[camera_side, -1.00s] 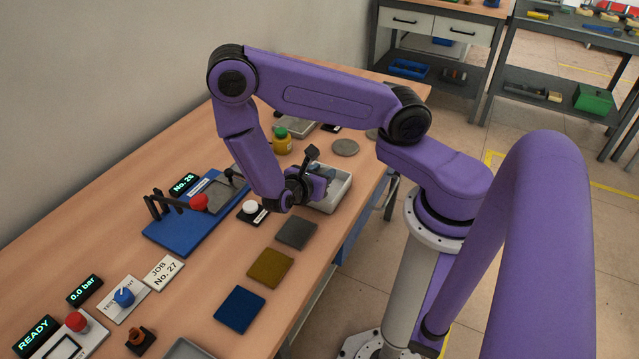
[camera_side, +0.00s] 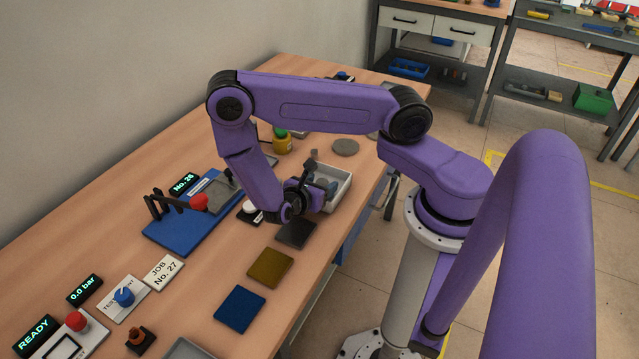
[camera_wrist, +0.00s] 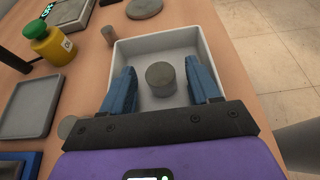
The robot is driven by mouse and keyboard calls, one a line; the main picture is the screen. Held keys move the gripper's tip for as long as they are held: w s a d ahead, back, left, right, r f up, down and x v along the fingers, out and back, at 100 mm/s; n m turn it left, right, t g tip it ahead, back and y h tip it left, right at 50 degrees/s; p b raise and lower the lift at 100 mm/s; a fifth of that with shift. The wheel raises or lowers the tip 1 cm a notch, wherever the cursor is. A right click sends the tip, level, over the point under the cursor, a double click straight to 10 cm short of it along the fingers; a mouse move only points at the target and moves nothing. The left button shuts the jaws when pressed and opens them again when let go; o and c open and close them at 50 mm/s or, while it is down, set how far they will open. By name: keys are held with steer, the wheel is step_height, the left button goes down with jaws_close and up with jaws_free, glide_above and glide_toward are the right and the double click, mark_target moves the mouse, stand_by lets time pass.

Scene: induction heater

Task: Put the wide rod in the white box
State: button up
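The wide rod (camera_wrist: 160,80) is a short grey cylinder. In the wrist view it stands upright on the floor of the white box (camera_wrist: 227,68), with box floor visible around it. The white box (camera_side: 338,199) also shows in the side view, near the table's right edge, partly hidden by my wrist. My gripper (camera_wrist: 159,66) is open, its two blue fingers on either side of the rod with a visible gap on each side. How far the fingertips are above the box floor is hard to tell.
A narrow grey rod (camera_wrist: 108,34) stands just outside the box. A yellow bottle with a green cap (camera_wrist: 50,42) is near a grey tray (camera_wrist: 30,106). Round grey discs lie nearby. Grey, olive and blue square plates lie on the table's front side (camera_side: 270,267).

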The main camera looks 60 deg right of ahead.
steer(key=shift+r, duration=0.2)
steer(key=v, duration=1.1)
steer(key=shift+a, duration=0.35)
steer(key=shift+a+r, duration=0.35)
steer(key=shift+r, duration=0.15)
steer(key=s+a+r+m+y, duration=0.2)
steer(key=s+r+m+y, duration=0.3)
steer(key=s+r+y, duration=0.8)
step_height(320, 180, up, 4)
steer(key=shift+s+r+y, duration=0.2)
steer(key=shift+s+y, duration=0.2)
steer(key=shift+s, duration=0.45)
steer(key=shift+a, duration=0.1)
